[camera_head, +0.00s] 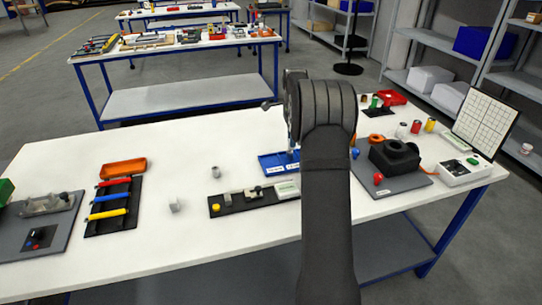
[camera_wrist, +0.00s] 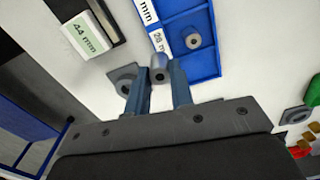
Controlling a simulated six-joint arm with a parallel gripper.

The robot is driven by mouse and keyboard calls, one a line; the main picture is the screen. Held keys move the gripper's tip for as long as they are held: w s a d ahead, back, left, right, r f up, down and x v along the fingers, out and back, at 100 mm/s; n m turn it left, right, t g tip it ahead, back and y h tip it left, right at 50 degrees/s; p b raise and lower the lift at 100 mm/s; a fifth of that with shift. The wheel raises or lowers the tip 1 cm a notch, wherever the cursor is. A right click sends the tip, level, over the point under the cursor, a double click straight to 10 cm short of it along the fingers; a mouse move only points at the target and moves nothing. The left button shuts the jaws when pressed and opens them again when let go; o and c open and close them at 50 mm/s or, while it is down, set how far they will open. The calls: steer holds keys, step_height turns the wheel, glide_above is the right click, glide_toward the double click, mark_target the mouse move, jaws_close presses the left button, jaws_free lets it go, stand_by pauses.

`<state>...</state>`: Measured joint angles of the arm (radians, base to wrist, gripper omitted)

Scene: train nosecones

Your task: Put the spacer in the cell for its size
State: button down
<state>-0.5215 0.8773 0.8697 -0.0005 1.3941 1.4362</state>
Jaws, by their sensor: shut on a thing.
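My gripper (camera_wrist: 158,78) is shut on a grey cylindrical spacer (camera_wrist: 159,62), whose hole shows between the fingertips in the wrist view. The blue tray (camera_wrist: 213,68) lies just beyond and to the right of it. One cell label reads about "26 mm"; another is cut off except for "mm". A grey spacer (camera_wrist: 193,41) sits in a tray cell. The measuring device's display (camera_wrist: 86,35) reads 44 mm. In the head view the blue tray (camera_head: 268,166) shows left of my arm, which hides part of it and the held spacer.
A grey piece with a hole (camera_wrist: 123,79) stands by the left finger. In the head view, loose grey pieces stand on the table (camera_head: 216,172) and nearer the front (camera_head: 175,206). A black plate (camera_head: 233,204) carries the measuring device. A black fixture (camera_head: 394,160) stands right of my arm.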

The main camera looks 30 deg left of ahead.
steer(key=a+f, duration=0.1)
steer(key=a, duration=0.1)
steer(key=a+f, duration=0.2)
steer(key=a, duration=0.1)
steer(key=a+f, duration=0.2)
steer(key=a, duration=0.1)
steer(key=shift+s, duration=0.25)
steer(key=shift+f, duration=1.9)
steer(key=shift+d+f, duration=0.1)
steer(key=shift+f, duration=0.05)
steer(key=c, duration=1.3)
jaws_free()
steer(key=shift+o, duration=0.2)
step_height(320, 180, up, 12)
steer(key=shift+r, duration=0.2)
